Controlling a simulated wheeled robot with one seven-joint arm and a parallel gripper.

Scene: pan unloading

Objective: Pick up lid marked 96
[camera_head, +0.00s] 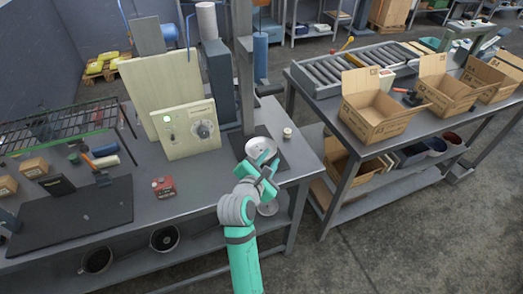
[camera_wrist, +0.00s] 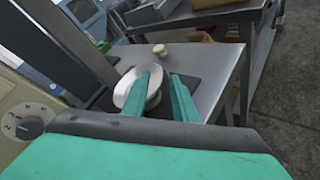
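A white, round, dish-like thing (camera_wrist: 124,92), possibly the lid, lies on a dark mat (camera_wrist: 186,84) in the wrist view. In the head view a pale rounded shape (camera_head: 258,146) shows at that mat, partly behind my arm. No marking 96 is readable. My gripper (camera_wrist: 160,75) has its two teal fingers apart. The left finger crosses in front of the dish and the right finger is beside its right edge. Contact cannot be told. My gripper (camera_head: 268,168) is partly hidden by my arm in the head view.
A small cream cylinder (camera_head: 287,133) stands at the table's right side. A panel with a dial (camera_head: 187,130) and a dark upright post (camera_head: 243,70) stand close by on the left. A red can (camera_head: 164,188) is farther left.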

